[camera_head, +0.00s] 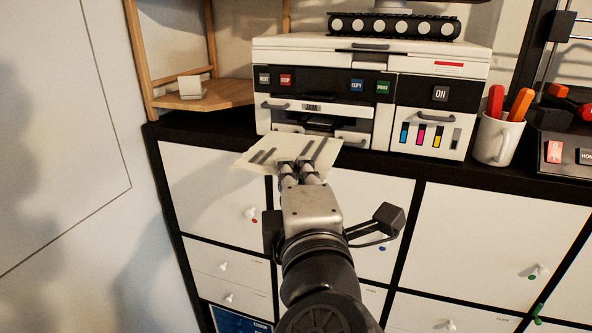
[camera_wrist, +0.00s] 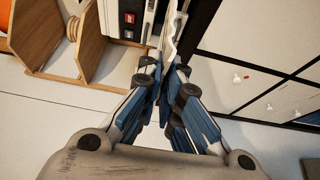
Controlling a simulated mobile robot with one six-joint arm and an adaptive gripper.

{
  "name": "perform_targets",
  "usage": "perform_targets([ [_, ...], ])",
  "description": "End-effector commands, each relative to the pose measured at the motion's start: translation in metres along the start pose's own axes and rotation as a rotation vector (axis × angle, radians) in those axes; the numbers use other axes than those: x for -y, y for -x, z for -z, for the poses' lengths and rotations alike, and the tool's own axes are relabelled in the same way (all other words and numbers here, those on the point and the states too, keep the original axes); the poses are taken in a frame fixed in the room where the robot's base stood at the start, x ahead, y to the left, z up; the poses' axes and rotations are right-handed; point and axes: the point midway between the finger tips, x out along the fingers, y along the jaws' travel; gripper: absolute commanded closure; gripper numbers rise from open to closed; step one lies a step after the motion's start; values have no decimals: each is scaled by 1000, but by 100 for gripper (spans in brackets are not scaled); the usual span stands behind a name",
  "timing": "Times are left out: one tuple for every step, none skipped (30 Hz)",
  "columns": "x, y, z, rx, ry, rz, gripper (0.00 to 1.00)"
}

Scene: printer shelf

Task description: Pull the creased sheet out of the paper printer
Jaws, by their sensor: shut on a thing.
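The creased sheet (camera_head: 290,150), off-white with dark stripes, lies in front of the printer's lower slot in the head view. My gripper (camera_head: 298,166) is shut on its near edge. In the wrist view the sheet (camera_wrist: 173,32) shows edge-on with a wavy edge, between my gripper's fingers (camera_wrist: 167,72). The white and black paper printer (camera_head: 370,90) stands on the cabinet top. Its dark slot (camera_head: 318,123) shows behind the sheet. I cannot tell whether the sheet's far edge is still inside it.
A white mug (camera_head: 495,142) with orange and red handles stands right of the printer. A wooden shelf (camera_head: 215,95) stands to the left. A dark device (camera_head: 570,140) is at the far right. The space in front of the cabinet (camera_head: 360,205) is free apart from my arm.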

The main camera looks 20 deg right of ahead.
Motion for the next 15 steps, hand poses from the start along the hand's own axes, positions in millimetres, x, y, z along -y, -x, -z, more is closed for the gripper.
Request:
perform_targets([
  [0, 3, 3, -5, -1, -1, 100],
  [0, 4, 3, -5, -1, -2, 100],
  [0, 6, 4, -4, -2, -1, 100],
  [0, 8, 5, -5, -1, -1, 100],
  [0, 9, 6, -4, -1, -2, 100],
  [0, 11, 6, -4, -2, -1, 100],
  [0, 12, 7, -5, -1, 0, 100],
  [0, 13, 7, -5, -1, 0, 100],
  [1, 15, 8, -3, -2, 1, 100],
  [1, 17, 8, -5, -1, 2, 100],
  [1, 18, 9, -4, 0, 3, 100],
  [2, 20, 9, -4, -1, 5, 100],
  [1, 21, 11, -5, -1, 4, 100],
  [1, 22, 12, -5, 0, 2, 100],
  [0, 24, 13, -5, 0, 1, 100],
])
